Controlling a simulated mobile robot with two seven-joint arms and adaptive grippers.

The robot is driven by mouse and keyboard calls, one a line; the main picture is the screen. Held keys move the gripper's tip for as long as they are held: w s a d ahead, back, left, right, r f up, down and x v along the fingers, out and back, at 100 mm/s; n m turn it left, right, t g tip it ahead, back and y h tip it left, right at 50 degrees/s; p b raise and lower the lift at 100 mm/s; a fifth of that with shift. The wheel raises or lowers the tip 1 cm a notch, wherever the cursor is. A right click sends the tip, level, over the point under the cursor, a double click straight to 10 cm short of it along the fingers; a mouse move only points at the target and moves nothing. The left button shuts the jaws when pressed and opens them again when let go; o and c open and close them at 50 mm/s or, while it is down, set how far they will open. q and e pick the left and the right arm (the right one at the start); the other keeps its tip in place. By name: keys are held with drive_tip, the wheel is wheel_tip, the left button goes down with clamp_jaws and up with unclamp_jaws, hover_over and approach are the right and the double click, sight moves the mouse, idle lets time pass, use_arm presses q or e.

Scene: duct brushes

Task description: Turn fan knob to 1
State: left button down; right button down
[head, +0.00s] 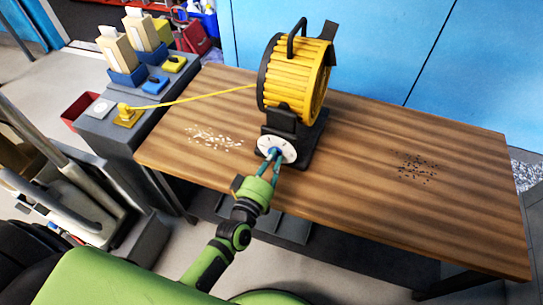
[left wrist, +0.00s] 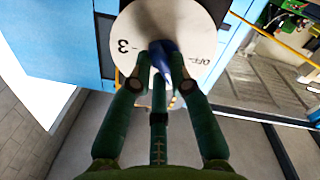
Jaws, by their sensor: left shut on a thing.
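The yellow drum-shaped fan (head: 292,75) stands on a dark base on the wooden table. A round white dial (head: 290,148) is on the base's front, with a blue knob (head: 273,152) at its middle. My left gripper (head: 274,160) is shut on the knob. In the left wrist view the dial (left wrist: 140,22) shows a "3" on the left and "OFF" on the right. The knob (left wrist: 163,50) lies between the fingertips there, partly hidden by them. Where its pointer aims cannot be told. My right gripper is not in view.
The wooden table (head: 370,215) has pale bits (head: 212,137) left of the fan and dark specks (head: 417,167) at the right. A yellow cord (head: 200,98) runs from the fan to a plug on the grey side cabinet. Blue panels (head: 400,45) stand behind the table.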

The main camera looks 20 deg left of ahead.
use_arm(q)
drive_tip(key=shift+m+p, duration=0.4)
drive_tip(key=shift+m, duration=0.5)
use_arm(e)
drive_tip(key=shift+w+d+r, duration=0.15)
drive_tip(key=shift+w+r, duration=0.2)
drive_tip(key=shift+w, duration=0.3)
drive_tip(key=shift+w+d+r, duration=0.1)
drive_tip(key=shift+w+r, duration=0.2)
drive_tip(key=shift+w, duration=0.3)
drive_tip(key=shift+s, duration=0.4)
use_arm(q)
drive_tip(key=c, duration=1.1)
unclamp_jaws()
drive_tip(key=shift+c, duration=0.2)
drive_tip(key=shift+s, duration=0.1)
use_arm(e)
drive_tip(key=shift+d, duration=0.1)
use_arm(q)
drive_tip(key=s+a, duration=0.1)
drive_tip(key=s, duration=1)
drive_tip(key=shift+s, duration=0.4)
